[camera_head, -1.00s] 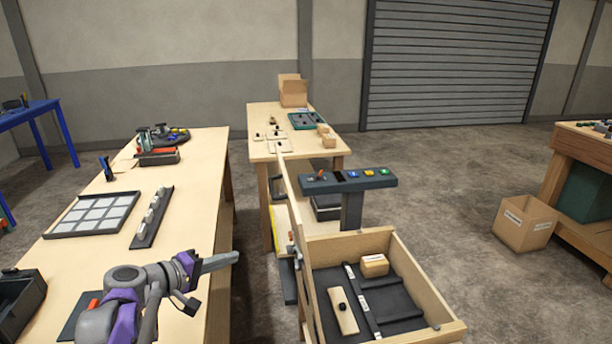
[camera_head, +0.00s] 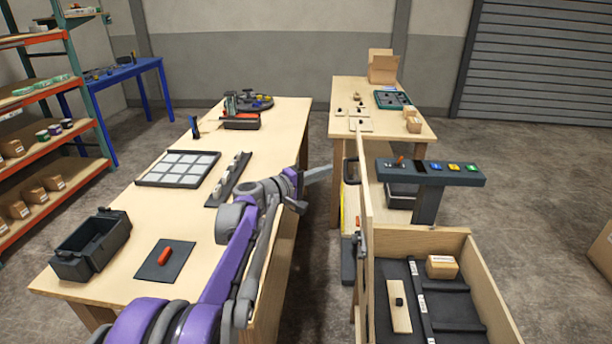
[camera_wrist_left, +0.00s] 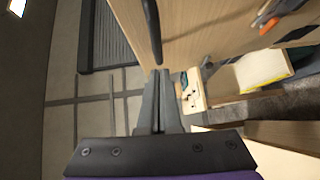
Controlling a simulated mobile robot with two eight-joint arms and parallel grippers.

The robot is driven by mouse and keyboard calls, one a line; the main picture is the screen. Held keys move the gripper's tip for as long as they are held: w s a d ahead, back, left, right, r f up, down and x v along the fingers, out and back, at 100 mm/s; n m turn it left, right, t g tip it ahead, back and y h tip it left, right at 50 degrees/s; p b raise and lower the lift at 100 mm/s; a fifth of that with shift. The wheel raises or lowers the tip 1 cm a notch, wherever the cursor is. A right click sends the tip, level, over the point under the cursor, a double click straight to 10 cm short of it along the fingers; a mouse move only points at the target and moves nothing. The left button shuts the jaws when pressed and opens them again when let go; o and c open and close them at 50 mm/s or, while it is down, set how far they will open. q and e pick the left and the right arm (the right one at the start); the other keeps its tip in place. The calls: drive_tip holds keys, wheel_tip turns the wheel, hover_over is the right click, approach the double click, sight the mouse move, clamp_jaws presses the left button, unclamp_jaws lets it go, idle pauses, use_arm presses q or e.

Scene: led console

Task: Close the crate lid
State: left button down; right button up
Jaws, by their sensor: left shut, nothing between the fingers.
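The wooden crate (camera_head: 493,290) stands open at the lower right of the head view. Its lid (camera_head: 364,205) stands upright along the crate's left side, seen nearly edge-on. A dark handle (camera_head: 351,170) is on the lid's left face. My left gripper (camera_head: 328,168) is shut and empty, left of the lid near the handle. In the left wrist view, the shut fingers (camera_wrist_left: 161,78) point toward the lid's broad face (camera_wrist_left: 205,28), just below the black handle (camera_wrist_left: 152,25). Whether they touch is unclear. My right gripper is not in view.
Inside the crate are a small box (camera_head: 441,267) and a light block with a black knob (camera_head: 399,305). A button console (camera_head: 430,172) stands behind the crate. A workbench (camera_head: 150,230) lies left, a second table (camera_head: 376,105) behind.

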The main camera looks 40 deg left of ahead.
use_arm(q)
drive_tip(key=shift+w+d, duration=0.3)
drive_tip(key=shift+d, duration=0.25)
drive_tip(key=shift+w+d, duration=0.25)
drive_tip(key=shift+d, duration=0.3)
